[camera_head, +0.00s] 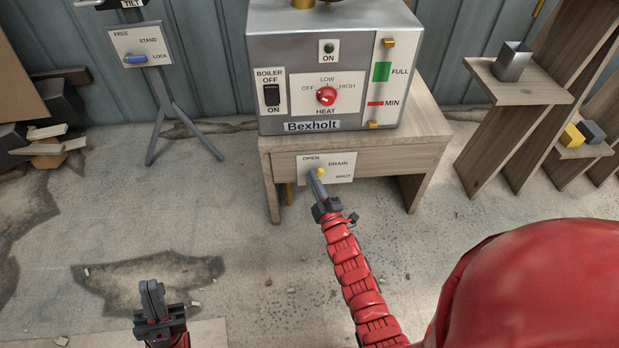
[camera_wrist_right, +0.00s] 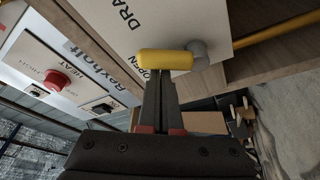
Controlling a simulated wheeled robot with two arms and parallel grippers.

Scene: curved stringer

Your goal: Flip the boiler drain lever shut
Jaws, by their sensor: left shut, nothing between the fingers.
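The boiler drain lever (camera_head: 321,171) is a small yellow handle on a white plate (camera_head: 341,172) marked OPEN, DRAIN and SHUT, below the boiler. In the right wrist view the yellow handle (camera_wrist_right: 165,62) reaches from a grey pivot (camera_wrist_right: 198,53) towards the OPEN word. My right gripper (camera_head: 315,176) is at the handle, its fingers close together. In the right wrist view its fingertips (camera_wrist_right: 160,78) meet the handle's edge, which lies across both fingers; contact is hard to confirm. My left gripper (camera_head: 151,285) is shut and empty, low at the left, away from the plate.
The grey Bexholt boiler (camera_head: 340,75) stands on a wooden stand (camera_head: 400,150) with its switch and red heat knob. A lock stand (camera_head: 160,90) is at the left. Wooden shelves (camera_head: 520,95) hold a metal cup (camera_head: 513,62) at the right. Floor before the stand is mostly clear.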

